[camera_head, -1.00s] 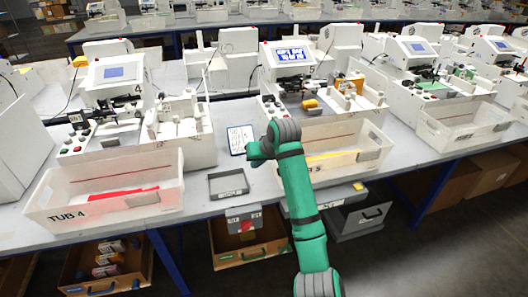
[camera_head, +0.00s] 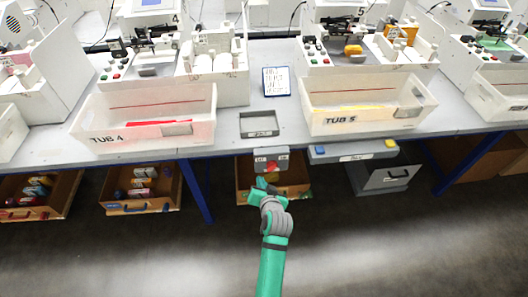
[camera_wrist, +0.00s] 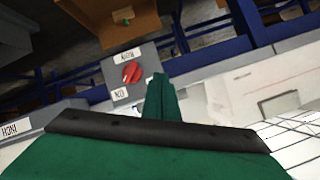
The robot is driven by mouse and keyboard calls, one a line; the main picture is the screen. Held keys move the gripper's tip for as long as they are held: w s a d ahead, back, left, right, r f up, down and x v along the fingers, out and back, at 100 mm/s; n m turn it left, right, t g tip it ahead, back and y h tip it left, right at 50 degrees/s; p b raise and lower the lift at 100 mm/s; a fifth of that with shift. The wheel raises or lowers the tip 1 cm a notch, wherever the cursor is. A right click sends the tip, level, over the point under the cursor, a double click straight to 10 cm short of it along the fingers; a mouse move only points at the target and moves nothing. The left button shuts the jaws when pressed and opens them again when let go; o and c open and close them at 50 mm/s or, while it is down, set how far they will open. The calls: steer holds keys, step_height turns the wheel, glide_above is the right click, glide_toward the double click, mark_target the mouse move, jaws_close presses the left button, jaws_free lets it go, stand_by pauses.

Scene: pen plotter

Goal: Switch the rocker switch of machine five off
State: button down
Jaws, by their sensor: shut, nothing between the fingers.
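Machine five (camera_head: 343,13), marked 5, stands on the bench at the upper right of the head view, behind the tub labelled TUB 5 (camera_head: 325,122). I cannot make out a rocker switch on it. My gripper (camera_head: 262,185) is shut and empty, below the bench edge, just in front of a grey box (camera_head: 258,158) with a red knob (camera_head: 271,166). In the wrist view, the green fingertips (camera_wrist: 160,82) are together beside that box's red rotary knob (camera_wrist: 132,72), which has small labels around it. I cannot tell whether they touch the box.
TUB 4 (camera_head: 90,127) stands left on the bench. A small grey tray (camera_head: 247,130) and a blue-edged card (camera_head: 277,81) lie between the tubs. A grey-blue strip (camera_head: 325,154) with yellow and blue ends hangs under the edge. An open drawer (camera_head: 382,178) juts out at right.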

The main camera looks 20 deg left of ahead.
steer(key=s+d+f+m+t+h, duration=0.15)
steer(key=s+d, duration=0.25)
steer(key=s, duration=0.8)
steer(key=s+d+f+t+h, duration=0.1)
steer(key=s+d+h, duration=0.25)
steer(key=s, duration=0.75)
steer(key=s+d+r+n+t, duration=0.1)
steer(key=s+d+r, duration=0.2)
steer(key=s+r, duration=0.3)
steer(key=s+d+r+n+t, duration=0.1)
steer(key=s+d+r, duration=0.3)
steer(key=s, duration=0.8)
step_height(320, 180, up, 2)
steer(key=shift+d+r+h, duration=0.15)
steer(key=shift+d+h, duration=0.15)
